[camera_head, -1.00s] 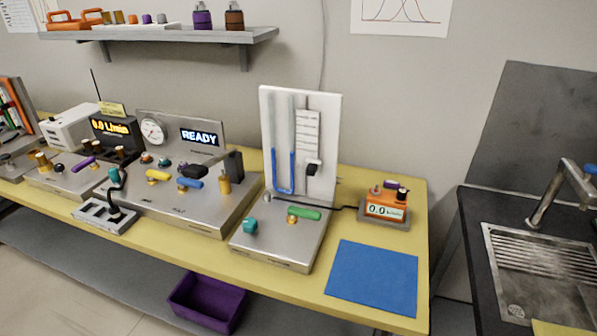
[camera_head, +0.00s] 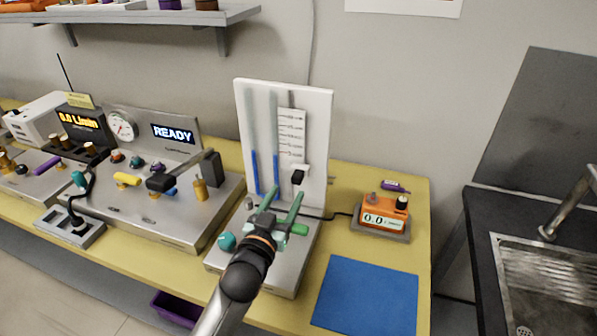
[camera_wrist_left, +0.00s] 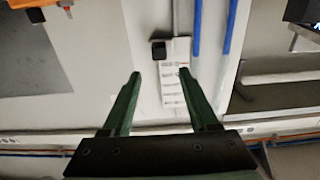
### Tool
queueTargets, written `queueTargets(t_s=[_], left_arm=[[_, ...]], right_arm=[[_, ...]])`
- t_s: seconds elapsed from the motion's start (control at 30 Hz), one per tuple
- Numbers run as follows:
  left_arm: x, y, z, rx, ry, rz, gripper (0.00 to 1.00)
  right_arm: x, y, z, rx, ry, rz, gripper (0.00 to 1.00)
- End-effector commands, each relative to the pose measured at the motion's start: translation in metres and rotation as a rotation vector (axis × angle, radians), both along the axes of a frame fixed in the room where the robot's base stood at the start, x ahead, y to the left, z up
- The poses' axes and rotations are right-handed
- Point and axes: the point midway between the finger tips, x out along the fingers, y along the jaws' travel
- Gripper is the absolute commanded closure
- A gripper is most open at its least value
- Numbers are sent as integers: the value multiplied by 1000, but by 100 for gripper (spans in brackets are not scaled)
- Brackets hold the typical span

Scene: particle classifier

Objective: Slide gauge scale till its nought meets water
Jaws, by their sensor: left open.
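The gauge is an upright white board (camera_head: 318,130) with a glass U-tube holding blue water (camera_head: 254,172). The water tops in both legs look nearly level. The white scale (camera_head: 291,130) with dark marks stands right of the tube, with a black knob (camera_head: 297,177) at its lower end. The marks are too small to read for the nought. My left gripper (camera_head: 284,190) is open, its green fingers pointing at the board just below the knob. In the left wrist view the knob (camera_wrist_left: 158,49) lies beyond the open fingertips (camera_wrist_left: 160,73), apparently untouched; the scale (camera_wrist_left: 173,88) shows between them.
A green-handled valve (camera_head: 296,229) and teal knob (camera_head: 227,241) sit on the gauge's metal base, close under my arm. An orange meter (camera_head: 385,216) and blue mat (camera_head: 368,293) lie to the right. A metal console (camera_head: 150,218) stands left.

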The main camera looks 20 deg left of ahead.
Motion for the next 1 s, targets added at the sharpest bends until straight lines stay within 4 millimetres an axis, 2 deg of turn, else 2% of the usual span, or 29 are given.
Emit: queueTargets(t_s=[0.03, 0.2, 0.4, 0.6, 0.9, 1.0], left_arm=[[11, 0, 2, 1, -2, 0, 40], [43, -1, 2, 0, -1, 0, 40], [71, -3, 0, 0, 0, 0, 40], [84, -3, 0, -1, 0, -1, 40], [86, -3, 0, -1, 1, 0, 40], [85, -3, 0, -1, 1, 0, 49]], right_arm=[[0, 0, 1, 0, 0, 0, 50], [1, 0, 3, 0, -2, 1, 50], [3, 0, 3, 0, -5, 0, 50], [3, 0, 4, 1, -7, 0, 50], [4, 0, 4, 1, -7, 0, 50], [4, 0, 4, 1, -7, 0, 50]])
